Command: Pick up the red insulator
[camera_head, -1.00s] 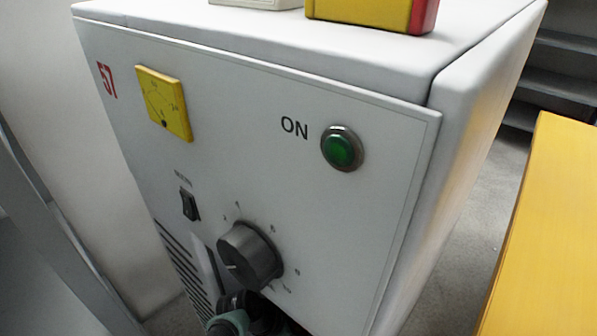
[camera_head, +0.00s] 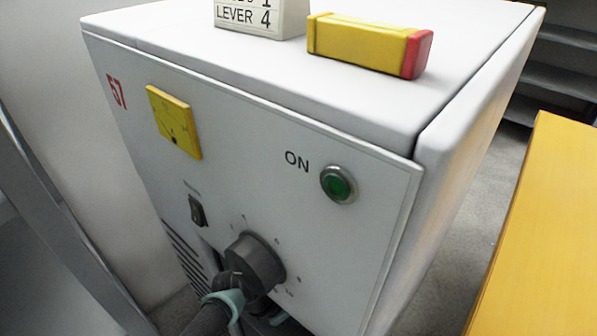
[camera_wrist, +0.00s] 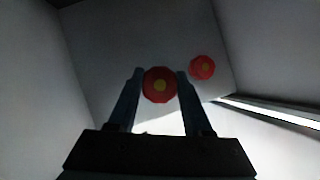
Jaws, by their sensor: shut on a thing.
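In the wrist view, a red round insulator (camera_wrist: 147,85) with a yellow centre sits between the two dark fingers of my gripper (camera_wrist: 160,74). The fingers are shut on it, one on each side. A second red round piece (camera_wrist: 202,67) with a yellow centre is just to the right, outside the fingers, against a grey face.
In the head view, a white machine (camera_head: 300,235) has a dark knob (camera_head: 255,262), a green button (camera_head: 338,184) and a yellow meter (camera_head: 174,122). A yellow box with a red end (camera_head: 360,45) and a lettered white block (camera_head: 262,18) are on top. A yellow surface (camera_head: 545,230) is at right.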

